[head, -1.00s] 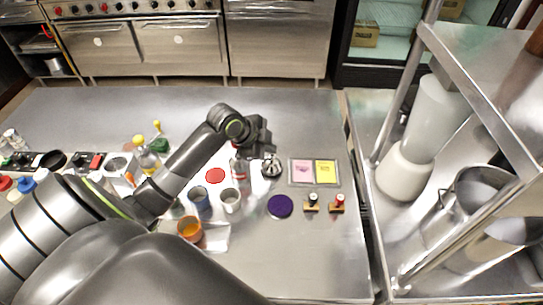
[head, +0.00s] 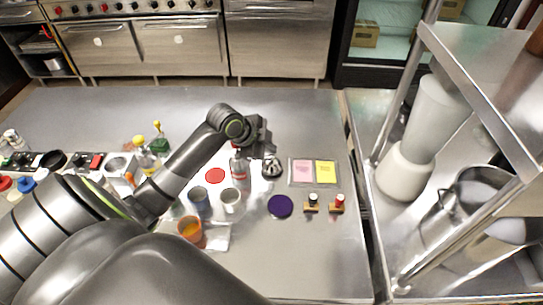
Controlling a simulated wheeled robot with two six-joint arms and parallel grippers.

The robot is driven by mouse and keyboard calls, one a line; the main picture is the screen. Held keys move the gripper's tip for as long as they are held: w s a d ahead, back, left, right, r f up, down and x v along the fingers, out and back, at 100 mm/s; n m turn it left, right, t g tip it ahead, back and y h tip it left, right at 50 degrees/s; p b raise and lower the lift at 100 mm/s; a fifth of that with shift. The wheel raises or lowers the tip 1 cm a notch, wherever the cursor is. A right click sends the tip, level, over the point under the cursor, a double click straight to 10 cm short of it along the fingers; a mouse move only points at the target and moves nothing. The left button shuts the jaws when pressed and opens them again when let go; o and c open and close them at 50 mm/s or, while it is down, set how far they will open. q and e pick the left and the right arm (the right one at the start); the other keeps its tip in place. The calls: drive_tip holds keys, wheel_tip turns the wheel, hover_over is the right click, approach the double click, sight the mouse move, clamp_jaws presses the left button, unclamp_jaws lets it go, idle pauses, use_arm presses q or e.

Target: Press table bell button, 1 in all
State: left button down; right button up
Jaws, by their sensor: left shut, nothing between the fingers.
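The table bell (head: 271,170) is a small silvery dome on the steel table, right of the middle of the picture. My left gripper (head: 268,154) is shut and empty, with its fingers pointing down just above the bell's top. From this view I cannot tell whether the fingertips touch the button, as the gripper covers part of the bell's top. My right gripper is not in view.
A clear bottle (head: 239,168) stands close left of the bell. A tray with pink and yellow pads (head: 315,172) lies to the right. A purple disc (head: 280,206), two stamps (head: 312,204) and several cups (head: 230,201) are nearer.

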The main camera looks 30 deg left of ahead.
sight(269, 158)
use_arm(q)
drive_tip(key=shift+f, duration=0.45)
drive_tip(key=shift+f+b, duration=0.35)
drive_tip(key=shift+f, duration=0.2)
idle(0.9)
drive_tip(key=shift+r, duration=0.15)
drive_tip(key=shift+r+p, duration=0.8)
drive_tip(key=shift+p, duration=0.15)
wheel_tip(269, 158, up, 5)
drive_tip(key=p, duration=0.5)
drive_tip(key=shift+r, duration=0.1)
